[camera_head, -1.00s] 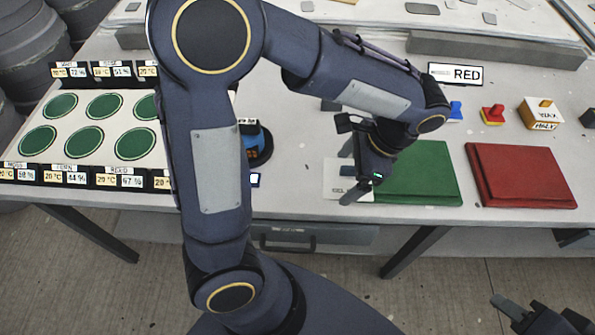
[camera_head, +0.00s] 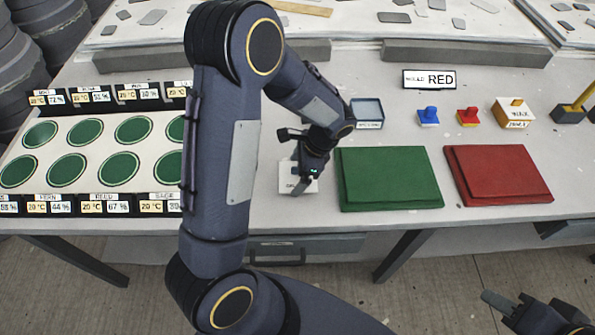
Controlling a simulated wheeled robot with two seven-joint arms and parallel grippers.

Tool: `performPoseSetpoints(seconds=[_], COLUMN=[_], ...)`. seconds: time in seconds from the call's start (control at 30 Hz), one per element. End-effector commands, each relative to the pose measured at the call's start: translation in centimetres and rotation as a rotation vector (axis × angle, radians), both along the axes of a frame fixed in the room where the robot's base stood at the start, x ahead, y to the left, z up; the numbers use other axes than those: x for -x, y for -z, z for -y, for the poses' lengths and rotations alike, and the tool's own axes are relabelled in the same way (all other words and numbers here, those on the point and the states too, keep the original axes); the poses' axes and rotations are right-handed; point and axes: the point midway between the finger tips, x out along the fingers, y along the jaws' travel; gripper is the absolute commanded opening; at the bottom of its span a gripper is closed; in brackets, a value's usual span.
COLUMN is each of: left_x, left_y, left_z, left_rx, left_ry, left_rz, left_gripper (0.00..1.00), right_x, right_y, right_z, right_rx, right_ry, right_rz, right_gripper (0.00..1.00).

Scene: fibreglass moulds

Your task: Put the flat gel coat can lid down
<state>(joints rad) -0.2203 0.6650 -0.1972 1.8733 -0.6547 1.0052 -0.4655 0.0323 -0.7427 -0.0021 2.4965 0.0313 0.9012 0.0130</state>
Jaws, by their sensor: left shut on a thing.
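My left gripper (camera_head: 301,186) is low over the table's front part, pointing down at a white card (camera_head: 286,184) left of the green block. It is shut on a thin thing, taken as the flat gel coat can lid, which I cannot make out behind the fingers. Whether it touches the card or table is hidden. The can is not visible; my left arm covers the table left of the gripper. My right gripper (camera_head: 514,301) is at the lower right, off the table, with its fingers apart and empty.
A green block (camera_head: 388,178) and a red block (camera_head: 497,173) lie right of the gripper. A small tray (camera_head: 367,112), blue (camera_head: 428,117) and red (camera_head: 468,116) handled pieces and a wax box (camera_head: 515,112) stand behind. Several green discs lie on a white board (camera_head: 65,144) at left.

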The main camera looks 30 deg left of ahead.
Motion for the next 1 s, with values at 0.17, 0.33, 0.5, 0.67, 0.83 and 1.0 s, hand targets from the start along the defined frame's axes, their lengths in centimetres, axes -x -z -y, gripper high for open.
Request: performPoseSetpoints(seconds=[0.17, 0.33, 0.5, 0.67, 0.83, 1.0], left_x=[0.0, 0.0, 0.0, 0.0, 0.0, -0.6], left_y=[0.9, 0.8, 1.2, 1.1, 0.7, -1.2], left_z=[0.0, 0.0, 0.0, 0.0, 0.0, 0.8], left_rx=[0.0, 0.001, 0.001, 0.001, 0.001, 0.003], left_ry=[-0.001, -0.001, -0.001, -0.001, -0.001, 0.0], left_rz=[0.0, 0.001, 0.001, 0.001, 0.001, 0.007], left_gripper=[0.68, 0.68, 0.94, 1.0, 1.0, 1.0], right_x=[0.0, 0.0, 0.0, 0.0, 0.0, 0.0], right_y=[0.0, 0.0, 0.3, 0.2, -0.1, 0.0], right_z=[0.0, 0.0, 0.0, 0.0, 0.0, 0.0], right_rx=[0.0, 0.0, 0.0, 0.0, 0.0, 0.0], right_ry=[0.0, 0.0, 0.0, 0.0, 0.0, 0.0], right_rz=[0.0, 0.0, 0.0, 0.0, 0.0, 0.0], right_gripper=[0.36, 0.36, 0.36, 0.36, 0.36, 0.36])
